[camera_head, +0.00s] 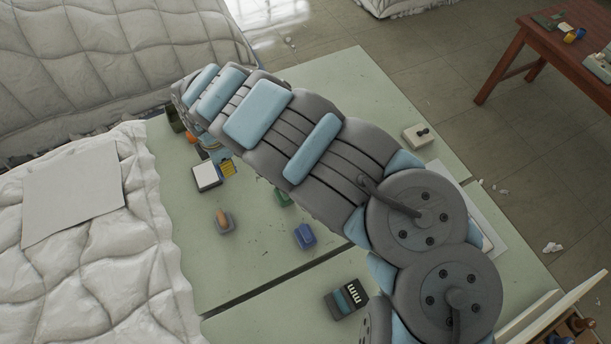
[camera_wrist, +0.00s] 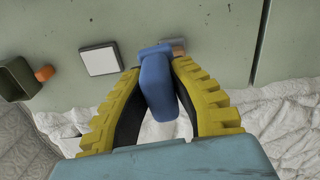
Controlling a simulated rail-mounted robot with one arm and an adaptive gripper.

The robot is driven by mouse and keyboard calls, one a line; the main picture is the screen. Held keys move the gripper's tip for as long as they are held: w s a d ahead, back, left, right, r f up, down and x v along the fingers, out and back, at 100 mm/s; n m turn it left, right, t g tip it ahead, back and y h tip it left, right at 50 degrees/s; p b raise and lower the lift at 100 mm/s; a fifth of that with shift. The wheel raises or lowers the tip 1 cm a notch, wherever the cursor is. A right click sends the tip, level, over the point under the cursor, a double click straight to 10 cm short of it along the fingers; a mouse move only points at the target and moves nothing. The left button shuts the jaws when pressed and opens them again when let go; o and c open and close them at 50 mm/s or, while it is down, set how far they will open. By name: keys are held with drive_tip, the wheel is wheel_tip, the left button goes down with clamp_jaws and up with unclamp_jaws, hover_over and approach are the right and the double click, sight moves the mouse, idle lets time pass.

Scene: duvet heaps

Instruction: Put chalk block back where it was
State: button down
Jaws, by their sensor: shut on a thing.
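My gripper (camera_wrist: 158,90) has yellow ribbed fingers and is shut on a blue block, which looks like the chalk block (camera_wrist: 156,72). The block sticks out beyond the fingertips, above the pale green table; I cannot tell its exact height. In the head view my gripper (camera_head: 228,167) shows only partly beyond my arm, near the white block, and the held block cannot be made out clearly. A second blue object (camera_head: 304,236) lies on the table, right of an orange-brown piece on a grey-blue base (camera_head: 223,220).
A white block with dark sides (camera_head: 206,176) lies near my gripper. It also shows in the wrist view (camera_wrist: 100,60). A green box (camera_wrist: 15,80) and an orange ball (camera_wrist: 44,74) are beside it. A dark device (camera_head: 346,298) lies nearer. White duvet heaps (camera_head: 90,270) border the table's left.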

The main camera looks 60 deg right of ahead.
drive_tip(key=s+d+f+n+b, duration=0.1)
drive_tip(key=s+d+f+n, duration=0.2)
drive_tip(key=s+d+f, duration=0.45)
drive_tip(key=s+d+f+n+b, duration=0.15)
drive_tip(key=s+d, duration=0.25)
drive_tip(key=s, duration=0.7)
drive_tip(key=s+d+f+n, duration=0.3)
drive_tip(key=s+d+f, duration=0.2)
drive_tip(key=s, duration=0.4)
drive_tip(key=w+d+f+b, duration=0.2)
drive_tip(key=w+b, duration=0.1)
drive_tip(key=w+d+f+b, duration=0.2)
drive_tip(key=d+b, duration=0.1)
drive_tip(key=b, duration=0.1)
drive_tip(key=w+d+f+b, duration=0.2)
drive_tip(key=w+d+b, duration=0.1)
drive_tip(key=b, duration=0.1)
drive_tip(key=shift+w+d+f, duration=0.1)
drive_tip(key=shift+w+f, duration=0.25)
drive_tip(key=shift+f, duration=0.05)
drive_tip(key=shift+w+d+f, duration=0.25)
drive_tip(key=shift+d+f, duration=0.15)
drive_tip(key=shift+f, duration=0.15)
drive_tip(key=shift+w+d+f+b, duration=0.15)
drive_tip(key=shift+w+f+b, duration=0.15)
drive_tip(key=shift+w+b, duration=0.05)
drive_tip(key=shift+d+f, duration=0.2)
drive_tip(key=shift+f, duration=0.05)
